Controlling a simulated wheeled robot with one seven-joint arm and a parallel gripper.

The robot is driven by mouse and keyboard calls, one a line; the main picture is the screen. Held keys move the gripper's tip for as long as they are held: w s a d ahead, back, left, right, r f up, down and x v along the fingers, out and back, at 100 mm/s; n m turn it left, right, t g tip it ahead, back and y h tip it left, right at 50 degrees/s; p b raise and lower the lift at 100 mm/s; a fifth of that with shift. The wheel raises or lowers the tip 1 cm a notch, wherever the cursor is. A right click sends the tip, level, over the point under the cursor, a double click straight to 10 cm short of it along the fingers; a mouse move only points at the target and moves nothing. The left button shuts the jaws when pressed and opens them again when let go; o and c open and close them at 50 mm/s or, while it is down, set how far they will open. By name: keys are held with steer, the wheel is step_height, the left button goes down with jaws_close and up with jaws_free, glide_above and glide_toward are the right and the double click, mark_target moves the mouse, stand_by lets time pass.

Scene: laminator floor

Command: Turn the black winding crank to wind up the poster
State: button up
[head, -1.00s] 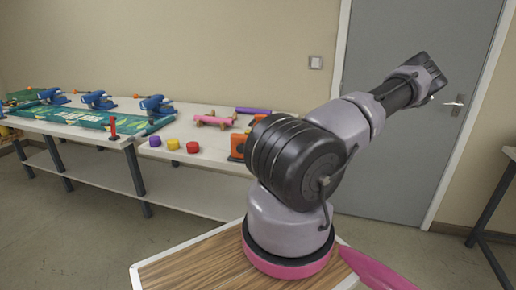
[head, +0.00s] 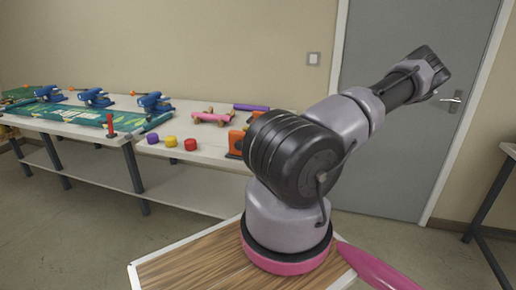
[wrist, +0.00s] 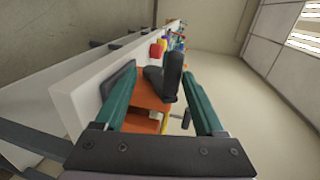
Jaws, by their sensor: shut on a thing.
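In the wrist view my gripper (wrist: 160,88) has its two teal fingers on either side of a black winding crank (wrist: 170,76), which fills most of the gap between the fingertips. The jaws are shut on it. An orange stand (wrist: 150,100) shows behind the crank between the fingers. In the head view part of an orange stand (head: 235,143) shows at the table's right end. My arm hides the rest of it, and my gripper and the crank are not seen there. I cannot make out the poster for certain.
The white table (head: 215,150) bears purple, yellow and red caps (head: 190,144), a pink roller piece (head: 211,117), a purple rod (head: 251,107) and blue clamps (head: 155,102) over a green banner (head: 85,117). A grey door (head: 400,150) stands behind my arm.

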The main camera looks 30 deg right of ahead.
steer(key=v, duration=0.9)
steer(key=shift+s, duration=0.1)
steer(key=w+a+r+n+g+h, duration=0.1)
steer(key=a+r+n+g+h, duration=0.7)
steer(key=a+r, duration=1.25)
steer(key=s+a+r+m+t, duration=0.1)
steer(key=s+a+r+t, duration=0.1)
steer(key=s+a+r, duration=1)
step_height(320, 180, up, 4)
steer(key=shift+a+f+m+t, duration=0.2)
steer(key=shift+a+m+t, duration=0.2)
steer(key=shift+a, duration=0.3)
